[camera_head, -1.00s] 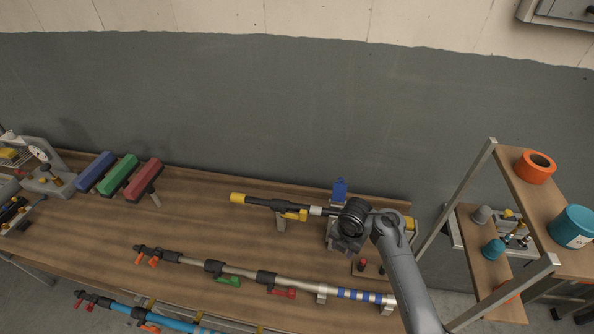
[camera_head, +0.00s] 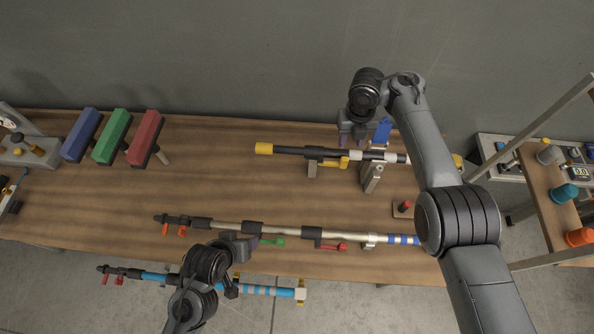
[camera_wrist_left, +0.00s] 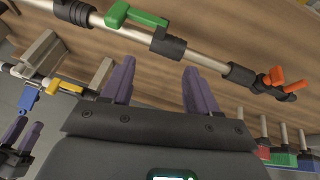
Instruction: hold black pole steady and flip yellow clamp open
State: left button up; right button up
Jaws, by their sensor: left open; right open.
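The black pole (camera_head: 290,151) lies across stands at the back of the bench, with a yellow end at its left and white bands to the right. The yellow clamp (camera_head: 338,164) sits along its middle and also shows in the left wrist view (camera_wrist_left: 66,87). My right gripper (camera_head: 352,134) is open, just behind the pole near the clamp; contact is unclear. My left gripper (camera_head: 240,244) is open near the silver pole (camera_head: 285,231), well in front of the black pole. Its spread fingers show in the left wrist view (camera_wrist_left: 160,82), with nothing between them.
The silver pole carries green (camera_head: 272,242) and red (camera_head: 330,246) clamps. A blue pole (camera_head: 262,290) lies in front. Blue, green and red blocks (camera_head: 145,138) stand at the back left. A blue part (camera_head: 383,130) stands behind the black pole.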

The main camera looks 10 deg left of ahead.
pick_arm(q)
jog(key=w+d+f+n+t+y, duration=0.1)
jog(key=w+d+f+n+t, duration=0.15)
jog(key=w+n, duration=0.35)
jog(key=w+d+f+n+t, duration=0.2)
jog(key=w+d+n, duration=0.2)
jog(key=w, duration=0.4)
jog(key=n+t+y, duration=0.4)
jog(key=n+t, duration=0.1)
jog(key=n, duration=0.3)
send_near(288, 153)
jog(key=x, duration=0.8)
jog(key=shift+w+f, duration=0.1)
jog(key=shift+w, duration=0.3)
grip_shut()
